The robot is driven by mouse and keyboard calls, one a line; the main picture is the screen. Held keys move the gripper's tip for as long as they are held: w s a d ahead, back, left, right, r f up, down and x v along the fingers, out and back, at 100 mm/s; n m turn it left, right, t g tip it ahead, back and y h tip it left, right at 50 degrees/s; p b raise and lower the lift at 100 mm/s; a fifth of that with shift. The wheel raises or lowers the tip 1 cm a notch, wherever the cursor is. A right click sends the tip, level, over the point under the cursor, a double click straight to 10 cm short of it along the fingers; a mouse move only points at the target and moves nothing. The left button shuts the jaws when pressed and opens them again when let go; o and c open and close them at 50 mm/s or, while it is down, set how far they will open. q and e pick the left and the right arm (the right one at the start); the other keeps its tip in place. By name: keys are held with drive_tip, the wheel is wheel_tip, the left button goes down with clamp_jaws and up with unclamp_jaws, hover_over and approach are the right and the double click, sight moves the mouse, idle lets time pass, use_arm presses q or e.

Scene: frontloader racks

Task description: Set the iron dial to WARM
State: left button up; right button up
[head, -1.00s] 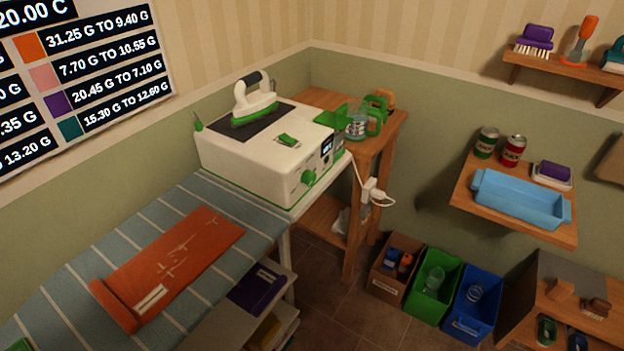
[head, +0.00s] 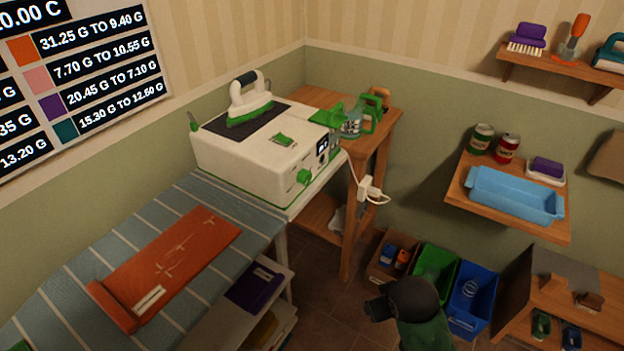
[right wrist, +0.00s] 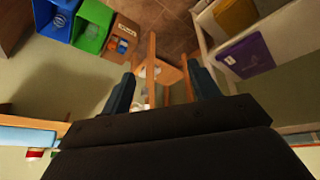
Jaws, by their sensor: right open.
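The iron station (head: 245,165) is a white box with green trim at the end of the striped ironing board. The white and green iron (head: 250,100) stands on its dark top pad. The green dial (head: 304,177) is on its front face, below a small dark display (head: 322,146); its setting is too small to read. My right arm shows at the bottom of the head view, well below and right of the dial. In the right wrist view my right gripper (right wrist: 160,88) is open and empty, its fingers apart. My left gripper is not in view.
A wooden stand (head: 352,235) with a white plug and cord is right of the station. Blue (head: 472,300) and green (head: 436,262) bins stand on the floor near my right arm. A wall shelf (head: 510,220) holds a blue tray. An orange cloth (head: 170,258) lies on the board.

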drive_tip(key=w+a+r+n+t+y, duration=0.1)
drive_tip(key=w+r+n, duration=0.15)
drive_tip(key=w, duration=0.45)
drive_tip(key=w+a+r+n+y, duration=0.1)
drive_tip(key=w+a+r+y, duration=0.15)
drive_tip(key=w, duration=0.35)
drive_tip(key=n+t+y+p, duration=0.1)
drive_tip(key=n+t+y, duration=0.35)
drive_tip(key=y, duration=0.65)
approach(308, 179)
drive_tip(key=shift+x, duration=0.8)
drive_tip(key=shift+n+g, duration=0.25)
drive_tip(key=shift+n, duration=0.05)
drive_tip(key=p+x, duration=0.3)
drive_tip(key=x, duration=0.3)
drive_tip(key=shift+w+a+r, duration=0.1)
drive_tip(key=shift+w+a, duration=0.1)
drive_tip(key=shift+w, duration=0.2)
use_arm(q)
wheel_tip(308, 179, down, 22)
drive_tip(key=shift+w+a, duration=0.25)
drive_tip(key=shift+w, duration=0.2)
use_arm(e)
drive_tip(key=shift+w+a, duration=0.15)
drive_tip(key=shift+a, duration=0.1)
drive_tip(key=c, duration=1)
